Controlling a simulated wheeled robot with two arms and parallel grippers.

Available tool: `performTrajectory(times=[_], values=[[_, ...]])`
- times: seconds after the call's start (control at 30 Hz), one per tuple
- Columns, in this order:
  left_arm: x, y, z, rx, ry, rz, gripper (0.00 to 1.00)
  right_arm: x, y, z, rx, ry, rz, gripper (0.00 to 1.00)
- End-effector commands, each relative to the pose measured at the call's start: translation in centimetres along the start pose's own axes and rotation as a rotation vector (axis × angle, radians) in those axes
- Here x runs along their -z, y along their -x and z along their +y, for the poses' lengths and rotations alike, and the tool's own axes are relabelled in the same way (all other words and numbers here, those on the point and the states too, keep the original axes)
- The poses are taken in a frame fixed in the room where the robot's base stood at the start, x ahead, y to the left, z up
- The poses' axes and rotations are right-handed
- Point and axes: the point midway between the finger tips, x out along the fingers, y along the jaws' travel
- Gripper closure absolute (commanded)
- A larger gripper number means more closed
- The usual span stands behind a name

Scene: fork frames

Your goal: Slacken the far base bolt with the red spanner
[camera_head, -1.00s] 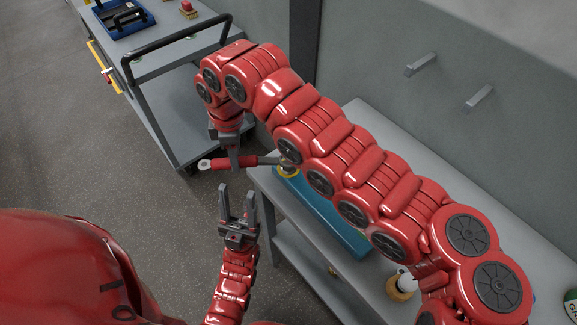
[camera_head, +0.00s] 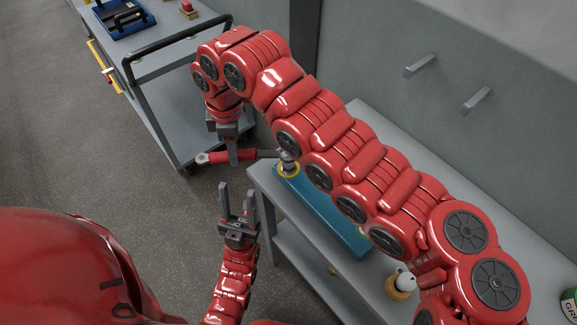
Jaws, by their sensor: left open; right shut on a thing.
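The red spanner (camera_head: 215,158) is held level by my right gripper (camera_head: 236,158), which is shut on its handle from above. I cannot tell whether the spanner's jaw is seated on a bolt there. My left gripper (camera_head: 239,205) is open and empty, pointing up, just left of the bench and below the spanner.
The base lies on a grey bench (camera_head: 381,129) along the wall. A yellow-based bottle (camera_head: 400,285) and a green can (camera_head: 570,303) stand on the bench. A grey trolley (camera_head: 170,60) with a black handle and blue tray (camera_head: 122,17) stands at the upper left. Floor is clear at left.

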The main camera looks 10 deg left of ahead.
Motion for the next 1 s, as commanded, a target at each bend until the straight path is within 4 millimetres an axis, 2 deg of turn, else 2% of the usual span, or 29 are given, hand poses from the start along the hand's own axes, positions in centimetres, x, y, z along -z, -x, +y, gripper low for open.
performTrajectory(times=[0.5,1.0], values=[[0.4,-2.2,-0.1,0.000,0.000,0.000,0.50,0.1,4.0,0.0,-0.001,0.000,0.000,1.00],[0.3,-2.1,-0.1,0.000,0.000,0.000,0.50,0.1,3.9,0.0,0.000,0.000,0.000,1.00]])
